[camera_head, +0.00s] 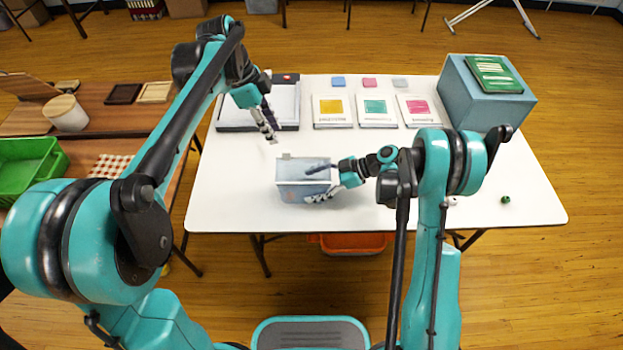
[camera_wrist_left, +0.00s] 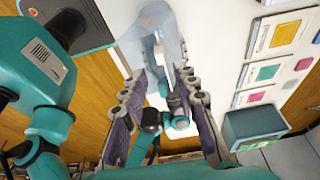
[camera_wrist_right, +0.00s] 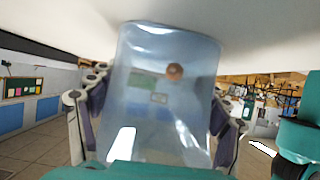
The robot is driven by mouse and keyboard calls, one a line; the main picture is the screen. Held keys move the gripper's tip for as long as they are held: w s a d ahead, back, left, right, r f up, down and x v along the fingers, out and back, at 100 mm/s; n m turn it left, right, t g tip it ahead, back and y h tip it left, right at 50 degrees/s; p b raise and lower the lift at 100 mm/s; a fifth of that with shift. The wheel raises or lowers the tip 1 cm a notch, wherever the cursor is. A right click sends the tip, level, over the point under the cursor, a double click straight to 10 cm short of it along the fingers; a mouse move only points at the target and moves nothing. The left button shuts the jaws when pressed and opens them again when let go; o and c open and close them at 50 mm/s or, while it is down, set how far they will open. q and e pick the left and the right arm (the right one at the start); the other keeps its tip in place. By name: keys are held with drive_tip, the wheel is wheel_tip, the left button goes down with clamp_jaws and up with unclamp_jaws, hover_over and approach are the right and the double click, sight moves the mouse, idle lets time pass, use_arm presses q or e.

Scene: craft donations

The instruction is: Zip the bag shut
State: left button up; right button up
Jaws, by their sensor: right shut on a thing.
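The bag (camera_head: 300,172) is a translucent pale blue pouch near the front middle of the white table. A small pale tab shows at its top left corner, but I cannot tell whether the zip is open. My right gripper (camera_head: 318,184) is shut on the bag's right side. In the right wrist view the bag (camera_wrist_right: 165,85) fills the space between the fingers. My left gripper (camera_head: 267,121) is open and empty, above the table, behind and left of the bag. In the left wrist view the bag (camera_wrist_left: 150,45) lies beyond the open fingers (camera_wrist_left: 163,82).
Several cards with coloured squares (camera_head: 375,110) lie along the back, near a blue box (camera_head: 480,100). A small green item (camera_head: 505,200) lies at right. A side table (camera_head: 120,118) stands at left.

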sight(286, 151)
use_arm(q)
drive_tip(key=shift+x, duration=3.5)
drive_tip(key=shift+d+f, duration=0.1)
drive_tip(key=shift+f, duration=0.05)
clamp_jaws()
drive_tip(key=shift+d, duration=0.15)
drive_tip(key=d, duration=0.9)
drive_tip(key=shift+s+d, duration=0.2)
drive_tip(key=shift+s, duration=0.05)
drive_tip(key=shift+o, duration=0.8)
unclamp_jaws()
drive_tip(key=shift+c, duration=0.8)
